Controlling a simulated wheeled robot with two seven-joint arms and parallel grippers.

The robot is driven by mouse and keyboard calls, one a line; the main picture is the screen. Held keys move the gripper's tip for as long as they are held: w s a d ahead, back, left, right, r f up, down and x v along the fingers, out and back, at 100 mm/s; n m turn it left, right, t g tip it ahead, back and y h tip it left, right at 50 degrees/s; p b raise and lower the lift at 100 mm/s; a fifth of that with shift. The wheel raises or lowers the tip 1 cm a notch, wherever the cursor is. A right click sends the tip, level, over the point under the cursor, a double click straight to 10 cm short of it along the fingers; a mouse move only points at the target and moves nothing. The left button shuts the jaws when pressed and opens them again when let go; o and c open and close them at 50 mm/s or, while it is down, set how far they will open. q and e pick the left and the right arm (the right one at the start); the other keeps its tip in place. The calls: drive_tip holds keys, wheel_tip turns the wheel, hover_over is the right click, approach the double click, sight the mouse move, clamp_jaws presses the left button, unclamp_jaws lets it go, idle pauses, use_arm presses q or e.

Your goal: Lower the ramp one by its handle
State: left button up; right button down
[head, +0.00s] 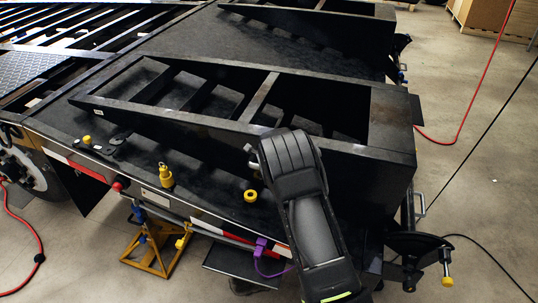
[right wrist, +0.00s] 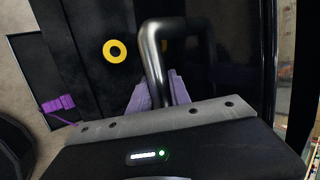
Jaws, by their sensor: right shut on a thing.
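The near ramp (head: 180,119), a black metal frame with several cross slats, lies folded over the trailer deck, its thick end toward the right. Its handle (right wrist: 153,58), a bent grey metal bar, rises in the middle of the right wrist view. My right gripper (right wrist: 158,90) has its purple fingers on both sides of the handle's lower part and is shut on it. In the head view my right arm comes up from the bottom and hides most of the handle and fingers. My left gripper is not in view.
A second black ramp (head: 300,28) lies behind. A yellow ring (head: 250,196) and a yellow plug (head: 166,176) are on the trailer's near edge. A purple clip (head: 262,246) hangs below it, near a yellow jack stand (head: 150,262). Concrete floor (head: 480,170) with cables is open at right.

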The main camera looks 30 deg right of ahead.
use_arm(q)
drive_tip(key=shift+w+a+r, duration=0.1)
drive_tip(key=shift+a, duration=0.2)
use_arm(e)
drive_tip(key=shift+s+a+f+g, duration=0.15)
drive_tip(key=shift+a+f, duration=0.15)
drive_tip(key=shift+f, duration=0.2)
drive_tip(key=shift+s+a+f+g, duration=0.15)
drive_tip(key=shift+a+f, duration=0.15)
drive_tip(key=shift+f, duration=0.15)
drive_tip(key=c, duration=1.2)
unclamp_jaws()
drive_tip(key=shift+d+r, duration=0.1)
drive_tip(key=shift+d, duration=0.05)
drive_tip(key=shift+w+d+r, duration=0.1)
drive_tip(key=shift+d+r, duration=0.05)
drive_tip(key=shift+d, duration=0.05)
